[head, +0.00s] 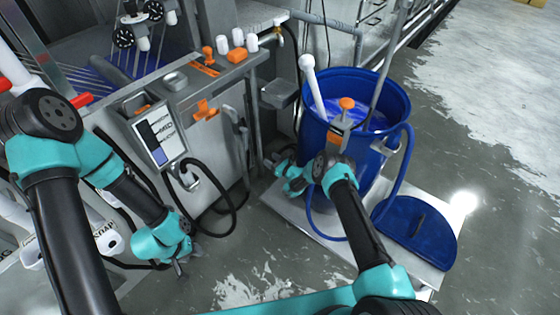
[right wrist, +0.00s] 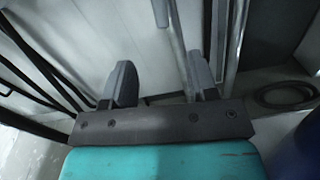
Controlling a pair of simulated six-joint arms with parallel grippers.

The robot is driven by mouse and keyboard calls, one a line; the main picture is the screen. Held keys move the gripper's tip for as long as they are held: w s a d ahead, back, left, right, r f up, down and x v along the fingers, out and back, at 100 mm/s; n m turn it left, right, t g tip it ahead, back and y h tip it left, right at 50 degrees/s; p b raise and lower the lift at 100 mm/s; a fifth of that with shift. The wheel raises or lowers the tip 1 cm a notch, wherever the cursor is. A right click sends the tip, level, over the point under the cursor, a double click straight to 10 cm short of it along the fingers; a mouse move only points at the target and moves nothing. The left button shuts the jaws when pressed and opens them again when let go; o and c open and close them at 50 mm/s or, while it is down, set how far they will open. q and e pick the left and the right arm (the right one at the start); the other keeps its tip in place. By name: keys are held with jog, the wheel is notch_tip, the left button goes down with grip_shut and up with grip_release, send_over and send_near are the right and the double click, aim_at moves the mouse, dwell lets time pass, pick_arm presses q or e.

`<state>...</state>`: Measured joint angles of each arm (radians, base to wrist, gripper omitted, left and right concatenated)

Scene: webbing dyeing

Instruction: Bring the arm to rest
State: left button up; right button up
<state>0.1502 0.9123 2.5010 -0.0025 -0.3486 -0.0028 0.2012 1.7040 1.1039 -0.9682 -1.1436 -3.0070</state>
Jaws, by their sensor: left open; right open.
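My left gripper (head: 178,266) hangs low at the left in the head view, below the tablet panel and beside a black hose. It is open, and I see nothing in it. My right gripper (head: 279,169) is in front of the blue barrel, pointing left toward the machine's side. In the right wrist view its two fingers (right wrist: 160,85) stand apart with nothing between them. Pale panels and metal pipes show beyond the fingers.
A blue barrel (head: 394,98) of blue liquid, with a white-handled stick (head: 312,85) in it, stands on a pale platform (head: 283,205). A blue lid (head: 415,232) lies at the right. The machine's tablet panel (head: 158,135) is between my arms. Open floor lies at the right.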

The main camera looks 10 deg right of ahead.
dwell(0.5)
jog(key=s+d+r+n+g+h, duration=0.2)
jog(key=s+n, duration=0.7)
jog(key=s, duration=0.6)
jog(key=s+d+r+n+g+h, duration=0.3)
jog(key=s+n, duration=0.6)
jog(key=s, duration=0.6)
jog(key=s+d+r+n+g+h, duration=0.2)
jog(key=s+d+r+n+g, duration=0.4)
jog(key=s, duration=0.9)
notch_tip(320, 180, up, 3)
jog(key=n+g, duration=0.2)
jog(key=n, duration=0.1)
jog(key=shift+n+h, duration=0.3)
